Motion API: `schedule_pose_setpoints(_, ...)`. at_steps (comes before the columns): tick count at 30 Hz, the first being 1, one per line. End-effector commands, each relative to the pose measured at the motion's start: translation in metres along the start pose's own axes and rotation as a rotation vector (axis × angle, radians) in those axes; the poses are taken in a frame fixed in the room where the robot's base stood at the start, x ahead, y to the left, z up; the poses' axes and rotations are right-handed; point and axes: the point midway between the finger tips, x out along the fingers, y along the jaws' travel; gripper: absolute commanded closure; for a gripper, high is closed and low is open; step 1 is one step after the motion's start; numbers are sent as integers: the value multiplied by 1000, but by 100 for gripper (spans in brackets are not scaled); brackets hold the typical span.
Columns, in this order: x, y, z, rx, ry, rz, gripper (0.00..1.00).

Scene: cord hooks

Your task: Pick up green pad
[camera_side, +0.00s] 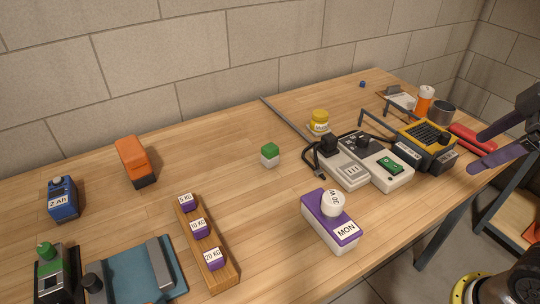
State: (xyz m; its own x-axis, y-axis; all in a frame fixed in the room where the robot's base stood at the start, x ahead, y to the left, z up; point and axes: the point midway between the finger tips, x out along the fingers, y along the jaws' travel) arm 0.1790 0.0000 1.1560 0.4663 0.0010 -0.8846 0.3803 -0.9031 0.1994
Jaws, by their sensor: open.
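A small green block with a white mark (389,165) lies on the right part of a light grey device (399,178); it looks like a flat pad. A small cube with a green top and white base (270,154) stands alone on the middle of the table. I cannot tell for certain which of the two is the green pad. My gripper (480,151) is at the right edge, with two purple fingers spread apart and pointing left. It is open and empty, well to the right of both green things.
A yellow and black device (428,138) and a red object (473,138) lie between the grey device and my gripper. A purple and white MON box (330,222) stands in front. A wooden rail (216,262) holds small purple weights. Table between green-topped cube and rail is clear.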

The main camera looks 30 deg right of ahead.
Motion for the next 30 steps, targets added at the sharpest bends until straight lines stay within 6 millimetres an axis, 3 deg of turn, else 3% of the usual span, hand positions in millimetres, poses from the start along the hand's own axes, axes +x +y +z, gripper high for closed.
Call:
schedule_pose_setpoints(7, -38, 33, -85, -322, -19, -26, 18)
schedule_pose_setpoints(14, -40, 60, -173, -618, -48, -78, 18)
schedule_pose_setpoints(23, 6, 76, -271, -923, -83, -162, 18)
schedule_pose_setpoints(30, 77, 71, -328, -1107, -111, -241, 18)
